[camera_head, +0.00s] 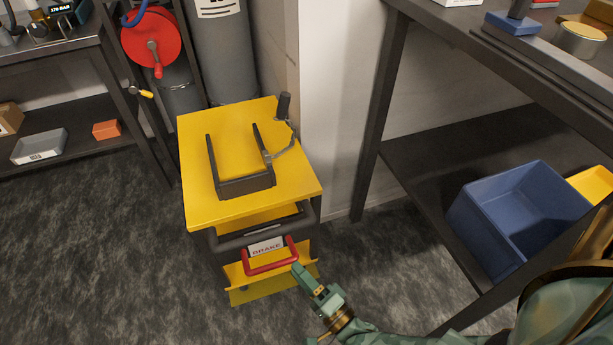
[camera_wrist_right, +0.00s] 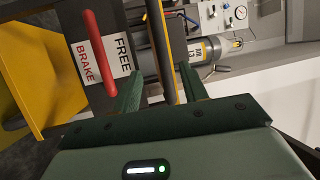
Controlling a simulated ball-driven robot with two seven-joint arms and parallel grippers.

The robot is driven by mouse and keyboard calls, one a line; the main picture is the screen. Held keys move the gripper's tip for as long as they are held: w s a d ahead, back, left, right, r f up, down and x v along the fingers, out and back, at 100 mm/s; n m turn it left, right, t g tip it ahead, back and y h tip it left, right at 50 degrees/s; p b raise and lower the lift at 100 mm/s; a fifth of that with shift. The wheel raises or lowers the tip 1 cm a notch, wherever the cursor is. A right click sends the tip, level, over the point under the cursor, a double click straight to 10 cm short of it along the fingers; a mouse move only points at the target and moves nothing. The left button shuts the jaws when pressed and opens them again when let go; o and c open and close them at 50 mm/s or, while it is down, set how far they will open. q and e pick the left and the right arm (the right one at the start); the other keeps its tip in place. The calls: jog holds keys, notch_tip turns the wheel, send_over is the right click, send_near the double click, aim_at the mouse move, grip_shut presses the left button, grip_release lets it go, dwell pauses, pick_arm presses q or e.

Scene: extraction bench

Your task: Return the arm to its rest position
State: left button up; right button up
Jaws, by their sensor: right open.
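My right gripper (camera_head: 318,292) is at the lower middle of the head view, just right of and below the cart's red brake handle (camera_head: 270,262). In the right wrist view its two green fingers (camera_wrist_right: 158,85) are apart. A dark bar of the cart (camera_wrist_right: 161,45) shows between them in the picture; I cannot tell its depth from the fingers. The red handle (camera_wrist_right: 97,65) and the BRAKE/FREE label (camera_wrist_right: 105,58) are left of the fingers there. Nothing is visibly gripped. My left gripper is not in view.
The yellow cart (camera_head: 205,155) has a black push handle (camera_head: 262,233) and a dark cradle on top. A dark shelf bench with a blue bin (camera_head: 520,210) stands to the right. Grey carpet (camera_head: 90,240) is clear at the left. A grey cylinder (camera_head: 222,50) stands behind the cart.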

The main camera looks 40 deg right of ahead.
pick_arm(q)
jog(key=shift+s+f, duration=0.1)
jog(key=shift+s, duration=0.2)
pick_arm(e)
jog(key=shift+s+f, duration=0.15)
jog(key=shift+s, duration=0.4)
